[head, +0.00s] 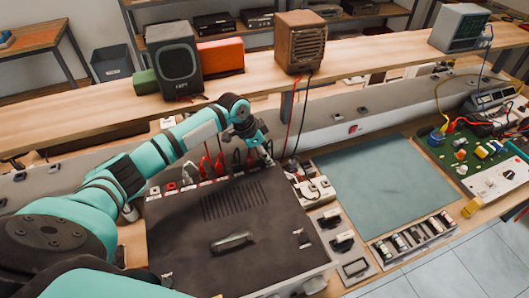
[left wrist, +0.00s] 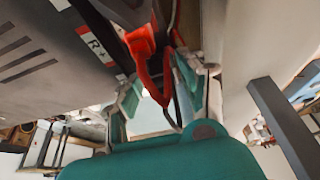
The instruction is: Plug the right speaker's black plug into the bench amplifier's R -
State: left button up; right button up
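The bench amplifier (head: 235,235) is a large black box on the bench, with red and white sockets along its back edge. My left gripper (head: 250,138) is low behind that edge. In the left wrist view its fingers (left wrist: 160,88) stand apart, with a red cable loop and a dark cable between or behind them. A red plug (left wrist: 141,45) sits beside the "R+" label (left wrist: 97,46). The brown right speaker (head: 300,42) stands on the shelf, with red and black cables hanging down. I cannot pick out its black plug or the R - socket. My right gripper is not in view.
A dark speaker (head: 173,62) stands on the wooden shelf (head: 375,55) behind the amplifier. Several red and black leads (head: 207,165) crowd the back edge. Small modules (head: 315,188) stand right of the amplifier. The teal mat (head: 385,185) is clear.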

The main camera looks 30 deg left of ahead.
pick_arm(q)
jog(key=shift+r, duration=0.2)
jog(key=w+d+p+v, duration=0.1)
jog(key=p+v, duration=0.4)
jog(key=v, duration=1.1)
jog(key=shift+r+p, duration=0.4)
jog(key=shift+r, duration=0.05)
